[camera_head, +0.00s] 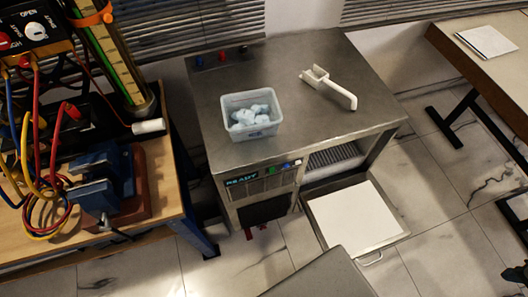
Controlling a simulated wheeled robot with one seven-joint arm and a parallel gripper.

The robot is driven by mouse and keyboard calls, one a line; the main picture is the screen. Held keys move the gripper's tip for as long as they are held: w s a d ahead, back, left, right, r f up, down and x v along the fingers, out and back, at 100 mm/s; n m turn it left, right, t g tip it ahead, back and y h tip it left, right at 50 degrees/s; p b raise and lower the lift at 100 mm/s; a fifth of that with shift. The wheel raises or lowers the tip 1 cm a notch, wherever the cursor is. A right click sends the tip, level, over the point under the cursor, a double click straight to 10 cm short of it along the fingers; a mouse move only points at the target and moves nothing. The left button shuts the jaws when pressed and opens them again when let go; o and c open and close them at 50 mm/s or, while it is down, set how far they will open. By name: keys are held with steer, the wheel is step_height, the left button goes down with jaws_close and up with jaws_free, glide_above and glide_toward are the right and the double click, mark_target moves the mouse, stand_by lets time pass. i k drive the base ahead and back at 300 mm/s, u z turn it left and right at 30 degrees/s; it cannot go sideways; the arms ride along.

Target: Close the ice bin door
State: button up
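The ice bin door (352,217) hangs open at the lower right front of a steel ice machine (303,68). It is folded down and outward, with its white inner panel facing up and a metal frame around it. A small handle (372,259) shows at its near edge. Behind the door, the bin opening (333,158) is dark, with slatted grating inside. My gripper is not in view, so I cannot see whether it is open or shut.
A clear tub of ice (252,113) and a white scoop (330,86) sit on the machine's top. A wooden bench (165,190) with a blue vise (103,185) and cables stands at left. A table (487,55) stands at right. Tiled floor lies between.

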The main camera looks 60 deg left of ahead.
mark_target(354, 212)
steer(key=k, duration=1)
steer(key=u, duration=1.6)
